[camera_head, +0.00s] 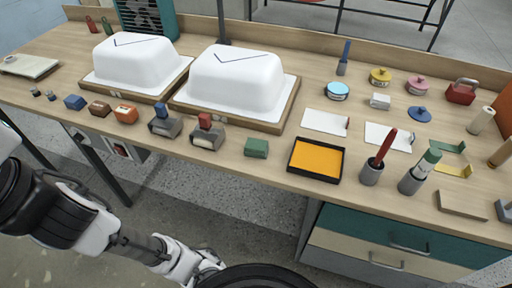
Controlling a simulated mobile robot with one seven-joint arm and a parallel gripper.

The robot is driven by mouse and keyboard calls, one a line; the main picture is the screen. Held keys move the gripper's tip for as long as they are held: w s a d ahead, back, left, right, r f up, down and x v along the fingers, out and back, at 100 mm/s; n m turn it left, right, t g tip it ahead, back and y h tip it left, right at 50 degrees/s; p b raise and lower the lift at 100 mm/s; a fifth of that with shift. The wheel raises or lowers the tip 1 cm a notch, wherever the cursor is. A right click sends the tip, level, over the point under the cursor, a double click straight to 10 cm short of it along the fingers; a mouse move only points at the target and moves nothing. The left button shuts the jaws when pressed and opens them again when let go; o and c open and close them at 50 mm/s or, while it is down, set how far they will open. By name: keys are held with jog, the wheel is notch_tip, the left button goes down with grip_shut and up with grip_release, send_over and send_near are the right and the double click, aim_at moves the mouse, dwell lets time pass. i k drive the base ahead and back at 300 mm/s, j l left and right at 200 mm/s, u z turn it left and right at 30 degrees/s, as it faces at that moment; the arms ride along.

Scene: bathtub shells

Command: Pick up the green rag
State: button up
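A small green folded piece, which looks like the green rag (256,147), lies flat near the front edge of the wooden workbench (230,150). It is between a grey tool with a red top on its left and a black tray on its right. Nothing covers it. My arm is low in the left of the picture, below and in front of the bench, apart from the rag. My gripper's fingers do not show.
Two white tub shells (236,82) on wooden bases stand behind the rag. The red-topped tool (207,133) and the black tray with orange inside (316,160) flank it. A grey holder with a red handle (376,158) stands farther right. Drawers (400,240) are below the bench.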

aim_at(254, 148)
jog(key=l+u, duration=0.35)
jog(key=i+l+u, duration=0.1)
jog(key=l+u, duration=0.65)
